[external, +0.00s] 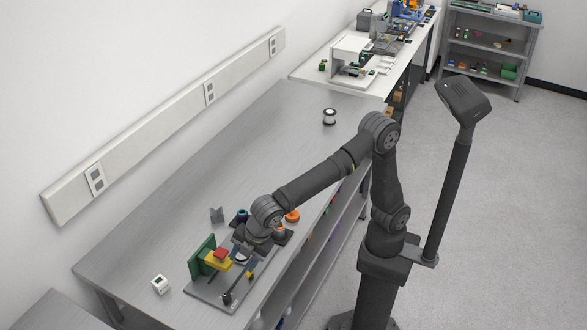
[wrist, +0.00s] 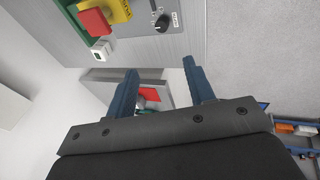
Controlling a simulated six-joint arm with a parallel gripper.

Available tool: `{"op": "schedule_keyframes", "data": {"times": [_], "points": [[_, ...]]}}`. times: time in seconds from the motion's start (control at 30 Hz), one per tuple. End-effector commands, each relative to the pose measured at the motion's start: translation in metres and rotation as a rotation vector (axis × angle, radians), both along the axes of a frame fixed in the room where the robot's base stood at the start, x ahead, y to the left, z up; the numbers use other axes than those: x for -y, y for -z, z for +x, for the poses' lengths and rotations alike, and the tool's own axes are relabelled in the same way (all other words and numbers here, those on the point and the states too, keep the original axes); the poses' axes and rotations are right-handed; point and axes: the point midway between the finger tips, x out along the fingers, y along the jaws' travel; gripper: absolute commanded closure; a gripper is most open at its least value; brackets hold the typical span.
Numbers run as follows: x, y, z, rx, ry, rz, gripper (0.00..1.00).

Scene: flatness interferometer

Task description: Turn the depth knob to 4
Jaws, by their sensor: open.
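A black knob (wrist: 160,21) with a pale pointer mark sits on the grey base plate (wrist: 190,42) of the instrument, at the top of the wrist view. A small white label beside it is too small to read. In the external view the knob (external: 227,298) is near the plate's front end. My gripper (wrist: 160,69) is open, its two blue fingers apart and holding nothing. The knob appears beyond the fingertips, not between them. In the external view my wrist is over the instrument's rear part, and the fingertips are hard to make out.
Green, yellow and red blocks (external: 221,254) stand on the plate (external: 208,292) beside the knob. A small white box (external: 160,285) is left of the plate. An orange round part (external: 292,215) lies near my wrist. The bench's far half is mostly clear, except a small white-and-black cylinder (external: 329,117).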

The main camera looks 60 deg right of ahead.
Motion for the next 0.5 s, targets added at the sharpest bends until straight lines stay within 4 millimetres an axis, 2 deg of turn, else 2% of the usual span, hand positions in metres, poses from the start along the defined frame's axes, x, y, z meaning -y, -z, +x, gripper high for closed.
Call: {"op": "schedule_keyframes", "data": {"times": [0.33, 0.5], "points": [[-0.029, 0.003, 0.044, -0.186, -0.055, -0.150, 0.51], [-0.036, 0.003, 0.056, -0.273, -0.105, -0.197, 0.51]]}}
